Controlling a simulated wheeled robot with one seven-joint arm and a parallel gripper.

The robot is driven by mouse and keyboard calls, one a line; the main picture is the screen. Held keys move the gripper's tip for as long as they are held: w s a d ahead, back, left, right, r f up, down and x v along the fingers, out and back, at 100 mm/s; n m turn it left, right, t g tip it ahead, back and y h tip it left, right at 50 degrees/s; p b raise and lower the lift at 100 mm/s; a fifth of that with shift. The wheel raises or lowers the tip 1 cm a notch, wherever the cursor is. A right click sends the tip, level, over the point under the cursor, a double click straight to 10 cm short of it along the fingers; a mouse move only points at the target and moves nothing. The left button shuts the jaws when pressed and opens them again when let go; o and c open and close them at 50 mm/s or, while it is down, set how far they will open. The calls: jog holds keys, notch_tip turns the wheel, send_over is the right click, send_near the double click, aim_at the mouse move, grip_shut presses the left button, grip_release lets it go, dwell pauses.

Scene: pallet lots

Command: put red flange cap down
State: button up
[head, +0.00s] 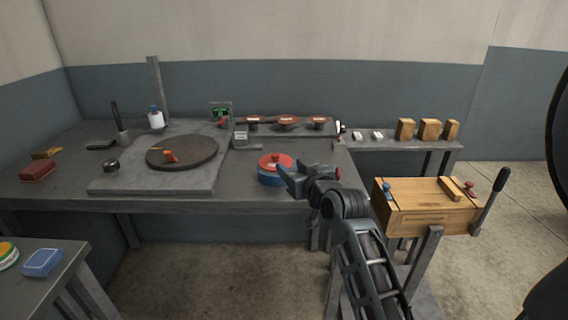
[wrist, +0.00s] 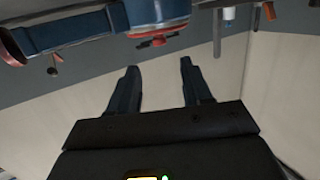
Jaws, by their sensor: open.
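The red flange cap (head: 276,160) lies level on a round blue body (head: 270,178) near the front edge of the grey workbench. A small red knob stands on top of the cap. My gripper (head: 291,178) is open and empty, just right of the cap and in front of part of the blue body. In the wrist view, which is upside down, the red cap (wrist: 158,29) shows beyond my fingertips (wrist: 158,66). Nothing is between the fingers, and they look apart from the cap.
A dark round plate (head: 190,151) on a grey slab is left of the cap. Several brown-topped pieces (head: 286,121) stand behind. A wooden box (head: 425,210) with a lever is at right.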

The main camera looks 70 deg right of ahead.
jog(key=shift+v, duration=1.85)
jog(key=s+a+f+n+t+y, duration=0.15)
jog(key=a+f, duration=0.25)
jog(key=a, duration=0.7)
jog(key=s+a+f+n+t+y, duration=0.1)
jog(key=s+a+f+y, duration=0.15)
jog(key=a, duration=0.75)
jog(key=s+a+r+n+y, duration=0.2)
jog(key=s+a+n+y, duration=0.4)
jog(key=s+a, duration=0.8)
jog(key=shift+s+a+r+y, duration=0.3)
jog(key=shift+s+r+y, duration=0.1)
jog(key=shift+y, duration=0.1)
jog(key=shift+t, duration=0.25)
